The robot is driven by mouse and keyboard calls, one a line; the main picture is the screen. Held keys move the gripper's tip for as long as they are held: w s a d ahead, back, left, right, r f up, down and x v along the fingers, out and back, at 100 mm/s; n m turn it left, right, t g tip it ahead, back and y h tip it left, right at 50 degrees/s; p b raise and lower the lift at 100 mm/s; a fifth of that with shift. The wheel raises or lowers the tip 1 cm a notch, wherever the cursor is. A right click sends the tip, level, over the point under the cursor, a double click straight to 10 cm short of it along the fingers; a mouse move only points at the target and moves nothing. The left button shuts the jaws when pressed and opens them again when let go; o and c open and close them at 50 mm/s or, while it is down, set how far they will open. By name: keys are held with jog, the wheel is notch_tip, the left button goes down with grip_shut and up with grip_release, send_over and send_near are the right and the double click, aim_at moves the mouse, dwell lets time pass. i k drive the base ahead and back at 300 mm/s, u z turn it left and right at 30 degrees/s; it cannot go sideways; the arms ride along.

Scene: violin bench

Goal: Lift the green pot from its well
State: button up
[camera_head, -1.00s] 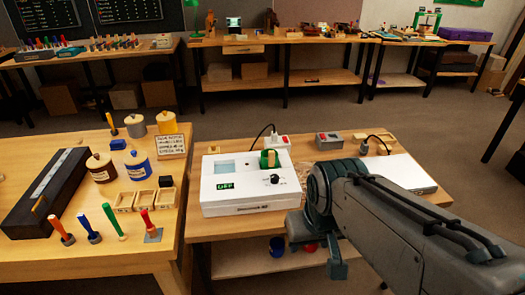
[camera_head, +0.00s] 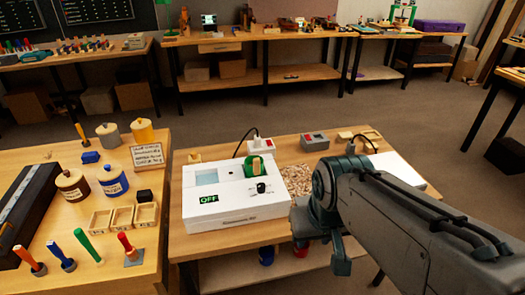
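The green pot (camera_head: 266,169) sits at the back right of the top of a white device (camera_head: 215,217). Only its upper part shows above the device, with a tan wooden piece on its front side. The device has a green "OFF" display (camera_head: 208,198), a black knob (camera_head: 262,187) and a pale blue window. My arm comes in from the lower right, and its nearest joint is right of the device, apart from the pot. I can make out no gripper fingers.
Wood chips (camera_head: 299,180) lie right of the device. A white switch box (camera_head: 261,147), a grey box (camera_head: 315,142) and small wooden trays stand behind. The left bench holds lidded jars (camera_head: 111,181), coloured-handled tools and wooden boxes (camera_head: 121,216).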

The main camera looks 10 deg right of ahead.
aim_at(254, 164)
jog(key=u, duration=0.2)
jog(key=i, duration=0.65)
jog(key=u, duration=0.55)
